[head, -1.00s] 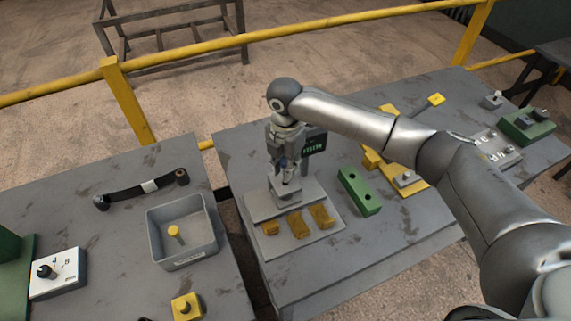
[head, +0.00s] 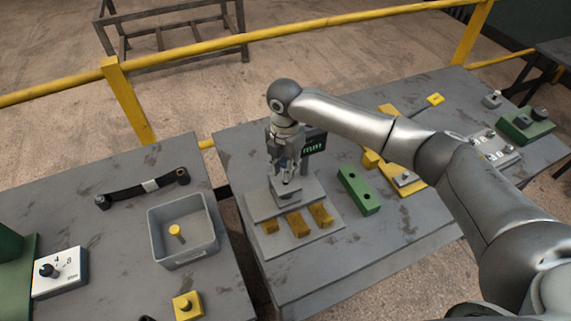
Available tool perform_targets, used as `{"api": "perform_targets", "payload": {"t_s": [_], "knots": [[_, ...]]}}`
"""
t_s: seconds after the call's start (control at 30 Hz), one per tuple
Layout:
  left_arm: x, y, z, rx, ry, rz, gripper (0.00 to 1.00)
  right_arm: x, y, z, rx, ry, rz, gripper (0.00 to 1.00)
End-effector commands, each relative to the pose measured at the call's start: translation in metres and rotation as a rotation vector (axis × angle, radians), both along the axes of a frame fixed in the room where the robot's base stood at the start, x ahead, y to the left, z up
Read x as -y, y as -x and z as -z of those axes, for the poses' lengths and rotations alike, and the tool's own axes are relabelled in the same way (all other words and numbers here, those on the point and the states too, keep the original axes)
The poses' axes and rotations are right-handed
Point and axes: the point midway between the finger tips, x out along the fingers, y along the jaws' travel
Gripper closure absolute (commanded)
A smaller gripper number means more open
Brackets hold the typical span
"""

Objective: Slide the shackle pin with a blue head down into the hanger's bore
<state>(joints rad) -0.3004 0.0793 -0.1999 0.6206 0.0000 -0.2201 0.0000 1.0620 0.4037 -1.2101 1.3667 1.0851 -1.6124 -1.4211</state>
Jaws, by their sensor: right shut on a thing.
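My right gripper (head: 287,179) points down over a grey block (head: 312,187) that stands on a grey plate (head: 262,205). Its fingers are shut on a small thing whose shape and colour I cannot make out. I cannot tell whether that thing is inside a bore or above the block. No blue pin head shows clearly, and the fingers cover the spot. I cannot identify the hanger with certainty. My left gripper is out of view.
Yellow blocks (head: 295,225) sit at the plate's front. On the left table are a grey bin (head: 184,256) with a yellow-headed pin (head: 175,231) and a black bar (head: 140,189).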

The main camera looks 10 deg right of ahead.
Motion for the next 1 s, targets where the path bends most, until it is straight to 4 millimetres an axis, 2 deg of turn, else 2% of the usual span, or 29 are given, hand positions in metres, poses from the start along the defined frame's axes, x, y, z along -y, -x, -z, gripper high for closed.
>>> {"api": "perform_targets", "payload": {"t_s": [1.0], "knots": [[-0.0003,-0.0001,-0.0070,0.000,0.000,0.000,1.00,-0.0002,-0.0006,-0.0003,0.001,0.000,0.000,0.96]]}}
